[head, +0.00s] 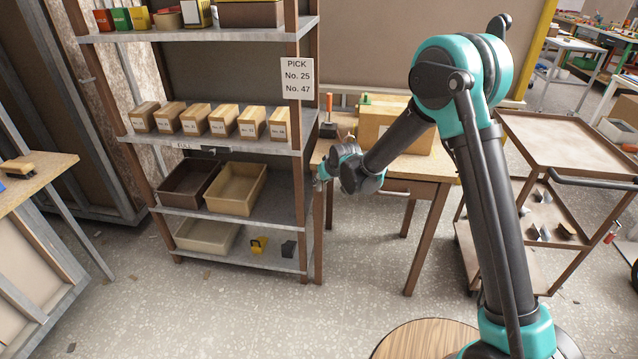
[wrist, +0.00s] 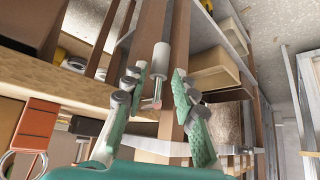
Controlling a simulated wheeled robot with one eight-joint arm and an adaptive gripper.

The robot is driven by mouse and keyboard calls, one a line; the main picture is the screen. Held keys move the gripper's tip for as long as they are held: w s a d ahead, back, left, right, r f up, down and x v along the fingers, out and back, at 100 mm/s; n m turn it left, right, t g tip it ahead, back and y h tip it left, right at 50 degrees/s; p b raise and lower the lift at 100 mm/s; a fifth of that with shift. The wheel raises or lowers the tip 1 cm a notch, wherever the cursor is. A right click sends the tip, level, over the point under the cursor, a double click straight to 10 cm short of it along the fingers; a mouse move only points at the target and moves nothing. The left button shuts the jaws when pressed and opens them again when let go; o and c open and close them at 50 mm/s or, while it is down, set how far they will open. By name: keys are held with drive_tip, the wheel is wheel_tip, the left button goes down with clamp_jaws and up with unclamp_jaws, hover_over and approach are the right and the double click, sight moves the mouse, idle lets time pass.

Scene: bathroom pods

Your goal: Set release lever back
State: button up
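My gripper (head: 322,175) is beside the right front post of the shelf rack in the head view, close to the wooden workbench. In the wrist view my gripper (wrist: 160,73) has its two green-padded fingers spread apart. A pale grey cylinder on a thin metal rod, which looks like the release lever (wrist: 161,58), shows between the fingertips in front of a brown post. I see a gap on either side of it, and I cannot tell whether a finger touches it. In the head view the lever is too small or hidden to make out.
The shelf rack (head: 225,145) holds cartons and open bins. A sign (head: 297,81) hangs on its right post. The workbench (head: 425,178) carries a large carton (head: 385,127) and tools, close to my arm. A brown trolley (head: 565,140) stands at right. The floor in front is mostly clear.

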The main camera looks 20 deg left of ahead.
drive_tip(key=v, duration=0.8)
drive_tip(key=shift+d+r, duration=0.1)
drive_tip(key=shift+d, duration=0.05)
drive_tip(key=s+d+r+m+h, duration=0.2)
drive_tip(key=d, duration=1.3)
drive_tip(key=s+d+r+m+h, duration=0.1)
drive_tip(key=d+r+m, duration=0.1)
drive_tip(key=d, duration=1.2)
drive_tip(key=s+d+f+m+h, duration=0.1)
drive_tip(key=s+d+f+m, duration=0.1)
drive_tip(key=s+d, duration=0.7)
drive_tip(key=s+d+f+m+g+h, duration=0.1)
drive_tip(key=s+d+f+m, duration=0.1)
drive_tip(key=s+d, duration=0.8)
drive_tip(key=shift+d+f+m+h, duration=0.15)
drive_tip(key=shift+d+m+h, duration=0.25)
drive_tip(key=shift+d+m, duration=0.55)
